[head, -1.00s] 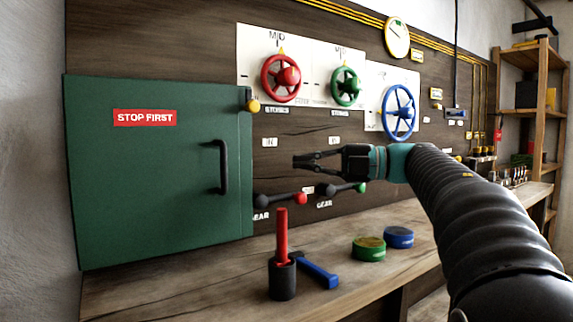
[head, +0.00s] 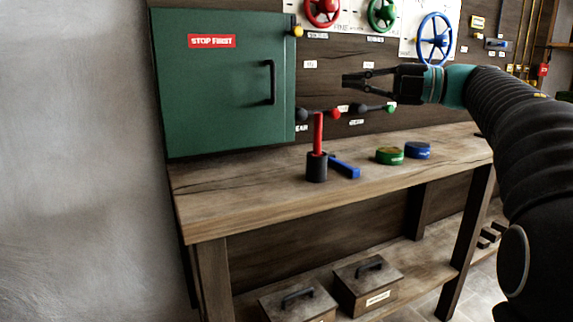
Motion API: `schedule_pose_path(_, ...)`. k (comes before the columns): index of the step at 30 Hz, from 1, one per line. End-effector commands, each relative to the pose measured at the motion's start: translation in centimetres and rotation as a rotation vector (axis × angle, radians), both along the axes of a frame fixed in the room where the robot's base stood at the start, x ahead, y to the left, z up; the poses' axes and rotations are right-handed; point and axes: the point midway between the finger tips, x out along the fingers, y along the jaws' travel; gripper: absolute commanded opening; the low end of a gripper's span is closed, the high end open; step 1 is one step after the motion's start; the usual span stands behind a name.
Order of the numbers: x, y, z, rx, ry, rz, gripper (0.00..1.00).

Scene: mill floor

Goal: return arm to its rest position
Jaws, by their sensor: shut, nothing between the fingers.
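My gripper (head: 357,80) is at the end of my dark arm, which reaches in from the right. It points left, in the air above the bench and in front of the dark wood panel. The fingers are shut with nothing between them. The green cabinet (head: 225,95) with the "STOP FIRST" label is to the left of my gripper, its door closed. Two gear levers, one with a red knob (head: 336,113) and one with a green knob (head: 390,108), are on the panel just below the gripper.
The wooden bench (head: 260,195) holds a red-handled tool in a black cup (head: 317,168), a blue item (head: 345,168), a green tin (head: 389,156) and a blue tin (head: 418,150). Red, green and blue (head: 435,38) handwheels are above. Two lidded boxes (head: 368,284) are on the lower shelf.

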Motion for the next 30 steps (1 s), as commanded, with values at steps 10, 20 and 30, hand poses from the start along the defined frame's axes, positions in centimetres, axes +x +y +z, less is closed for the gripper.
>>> schedule_pose_path(10, 4.1, -2.4, 1.3, 0.079, -0.023, -0.204, 0.0)
schedule_pose_path(20, 10.4, -8.1, 1.1, 0.3, 0.034, -0.559, 0.0)
schedule_pose_path(30, 12.0, -18.7, -5.0, 0.649, 0.298, -1.154, 0.0)
